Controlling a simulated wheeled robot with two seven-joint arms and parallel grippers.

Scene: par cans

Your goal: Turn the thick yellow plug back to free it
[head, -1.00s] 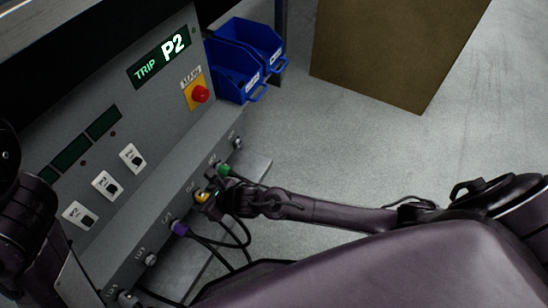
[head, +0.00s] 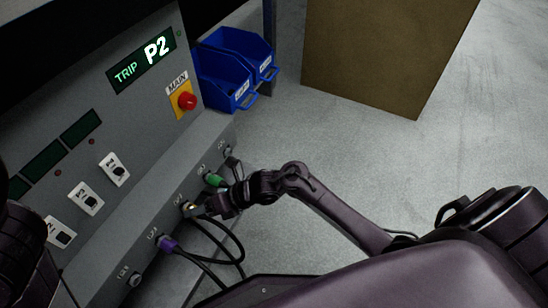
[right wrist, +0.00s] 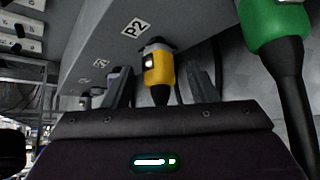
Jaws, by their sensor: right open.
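The thick yellow plug (right wrist: 159,70) sits in the socket labelled P2 (right wrist: 134,28) on the panel's sloping ledge. In the head view only a small bit of the yellow plug (head: 187,206) shows; my right gripper hides the rest. My right gripper (head: 198,209) is open at the plug. In the right wrist view its two fingers (right wrist: 160,82) stand on either side of the plug, with visible gaps. My left gripper is out of view; only part of my left arm shows at the left edge.
A green plug (head: 214,181) sits close beyond my right gripper, and a purple plug (head: 167,244) sits nearer. Black cables (head: 237,250) hang below. The panel has a display reading TRIP P2 (head: 142,63) and a red MAIN knob (head: 187,102). Blue bins (head: 232,67) stand behind; open floor lies right.

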